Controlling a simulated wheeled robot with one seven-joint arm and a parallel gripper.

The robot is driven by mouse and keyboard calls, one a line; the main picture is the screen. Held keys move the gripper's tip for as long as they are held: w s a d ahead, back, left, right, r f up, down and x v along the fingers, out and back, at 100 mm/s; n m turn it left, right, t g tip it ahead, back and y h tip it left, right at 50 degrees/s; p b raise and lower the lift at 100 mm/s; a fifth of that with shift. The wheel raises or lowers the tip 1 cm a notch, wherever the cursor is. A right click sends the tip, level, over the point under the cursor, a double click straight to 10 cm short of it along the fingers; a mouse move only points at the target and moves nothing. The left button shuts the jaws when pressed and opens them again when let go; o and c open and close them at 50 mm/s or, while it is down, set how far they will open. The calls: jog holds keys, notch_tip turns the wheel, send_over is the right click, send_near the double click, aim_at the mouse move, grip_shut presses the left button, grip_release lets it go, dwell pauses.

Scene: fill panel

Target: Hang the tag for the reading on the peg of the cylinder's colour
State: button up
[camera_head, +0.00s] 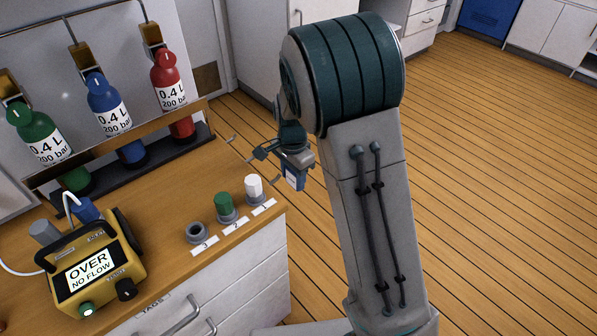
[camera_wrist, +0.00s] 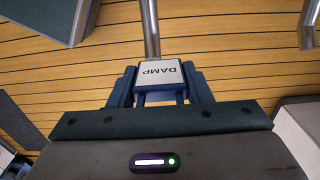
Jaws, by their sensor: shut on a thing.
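My gripper (camera_head: 268,154) is above the floor just beyond the counter's right edge. In the wrist view its blue fingers (camera_wrist: 158,86) are shut on a small white-faced tag (camera_wrist: 160,73) reading "DAMP", upside down there. The yellow meter (camera_head: 98,262) stands on the counter; its screen reads "OVER" and "NO FLOW". Green (camera_head: 33,130), blue (camera_head: 108,105) and red (camera_head: 167,80) cylinders stand in a rack, each marked "0.4 L 200 bar".
Two metal bars (camera_wrist: 151,30) (camera_wrist: 308,25) show in the wrist view. The wooden floor (camera_head: 490,170) at right is clear.

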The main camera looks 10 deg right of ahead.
aim_at(274, 182)
jog(key=shift+s+a+f, duration=0.1)
jog(key=shift+s+a, duration=0.45)
jog(key=shift+a, duration=0.3)
jog(key=shift+s+a+f, duration=0.1)
jog(key=shift+s+a, duration=0.5)
jog(key=shift+a, duration=0.2)
jog(key=shift+s+a, duration=0.55)
jog(key=shift+a, duration=0.3)
jog(key=shift+s+a+f, duration=0.3)
jog(key=shift+a+f, duration=0.15)
jog(key=o, duration=1.1)
notch_tip(274, 182, up, 14)
jog(key=p, duration=0.2)
jog(key=shift+f+p, duration=0.1)
jog(key=shift+p, duration=0.25)
